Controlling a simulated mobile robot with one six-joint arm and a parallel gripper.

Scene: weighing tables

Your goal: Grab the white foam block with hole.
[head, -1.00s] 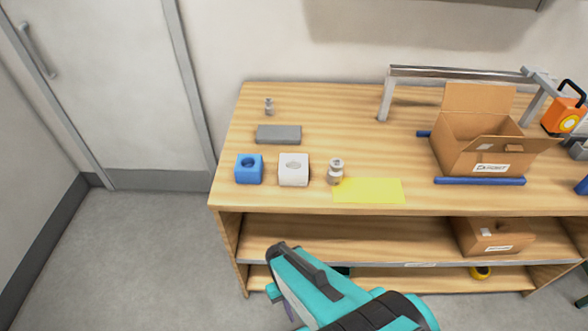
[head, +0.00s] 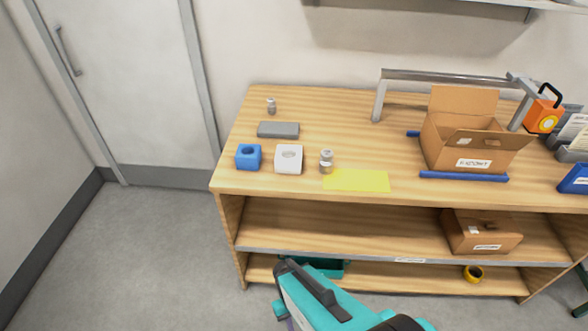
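The white foam block with a hole (head: 289,165) sits on the wooden table near its front left. Its round hole faces up. A blue block with a hole (head: 248,162) stands just left of it, with a small gap. A silver metal weight (head: 326,163) stands to its right. My teal arm shows at the bottom of the head view, in front of the table and below the tabletop. I cannot make out the gripper's fingers, so its opening is hidden. Nothing touches the white block.
A grey flat block (head: 278,129) and a small weight (head: 271,106) lie behind. A yellow sheet (head: 356,180) lies right of the metal weight. An open cardboard box (head: 462,147) stands further right by a metal frame (head: 440,77). Shelves (head: 330,229) run below the tabletop.

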